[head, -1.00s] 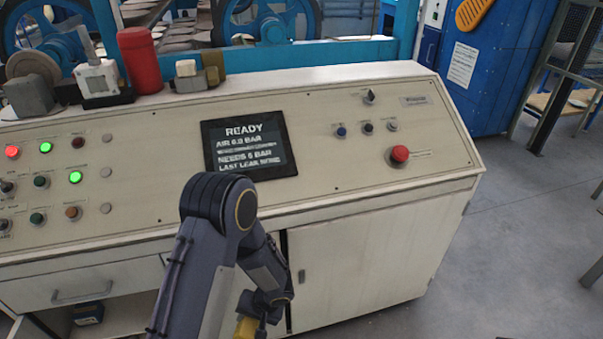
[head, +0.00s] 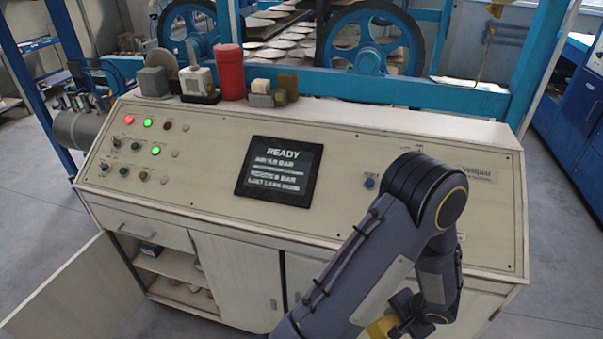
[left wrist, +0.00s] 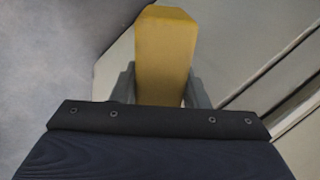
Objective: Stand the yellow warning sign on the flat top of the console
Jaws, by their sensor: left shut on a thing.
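The yellow warning sign (left wrist: 165,55) is between the fingers of my left gripper (left wrist: 162,90) in the left wrist view. In the head view only a small yellow part of the sign (head: 382,326) shows at the bottom edge, by my left gripper (head: 402,318). The gripper is shut on it, low in front of the console's right part. The console (head: 215,205) has a sloped panel with a screen. Its narrow flat top (head: 400,118) runs along the back, above the gripper, and is bare on the right. My right gripper is not in view.
A red cylinder (head: 230,72), a white-and-black device (head: 198,85) and small blocks (head: 268,94) stand on the top's left part. A blue frame (head: 400,92) rises behind. A cabinet door (head: 75,290) stands open at lower left.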

